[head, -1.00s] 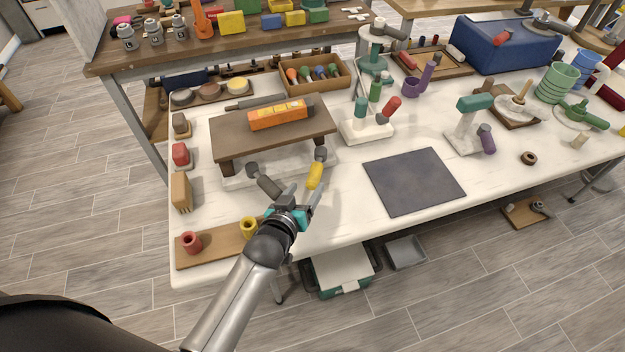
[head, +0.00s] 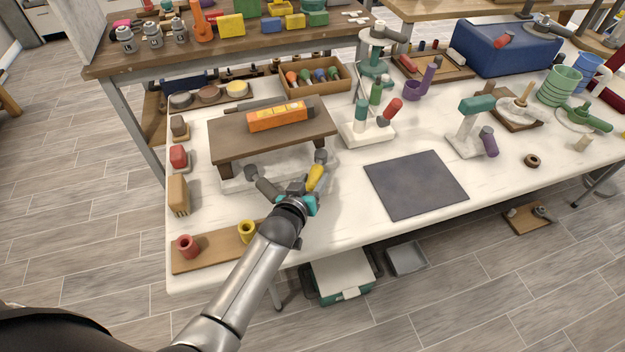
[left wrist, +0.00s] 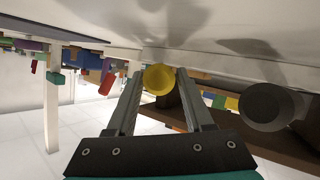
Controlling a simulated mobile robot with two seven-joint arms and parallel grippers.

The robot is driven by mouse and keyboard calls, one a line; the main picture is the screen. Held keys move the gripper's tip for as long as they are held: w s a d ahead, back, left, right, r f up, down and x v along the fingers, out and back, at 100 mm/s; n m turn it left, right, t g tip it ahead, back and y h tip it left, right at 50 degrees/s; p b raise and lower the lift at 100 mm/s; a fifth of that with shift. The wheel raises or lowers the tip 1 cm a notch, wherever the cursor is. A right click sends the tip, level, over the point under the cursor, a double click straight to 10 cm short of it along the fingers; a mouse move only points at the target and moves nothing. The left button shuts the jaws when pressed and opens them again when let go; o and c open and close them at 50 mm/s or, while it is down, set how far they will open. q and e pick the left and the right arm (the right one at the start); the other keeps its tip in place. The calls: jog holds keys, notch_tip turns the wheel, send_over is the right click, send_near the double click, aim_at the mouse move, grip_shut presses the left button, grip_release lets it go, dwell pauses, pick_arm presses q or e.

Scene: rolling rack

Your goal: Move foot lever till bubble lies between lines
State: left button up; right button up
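An orange spirit level (head: 278,116) with a yellow window lies on a small brown platform (head: 230,139). The bubble and lines are too small to make out. Two levers stick out at the platform's front: a dark grey one (head: 266,187) on the left and a yellow one (head: 317,174) on the right. My left gripper (head: 306,189) is at the yellow lever. In the left wrist view, the fingers (left wrist: 159,74) are apart, with the yellow lever's round end (left wrist: 157,82) between or just past their tips; contact is unclear. The grey lever's end (left wrist: 268,106) is to the right. My right gripper is out of view.
A board with red and yellow cups (head: 215,250) lies at the table's front left. A dark mat (head: 415,185) lies to the right. A white stand with green and red handles (head: 367,132) is right of the platform. Bare tabletop lies between gripper and mat.

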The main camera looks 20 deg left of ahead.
pick_arm(q)
grip_shut()
dwell(1.1)
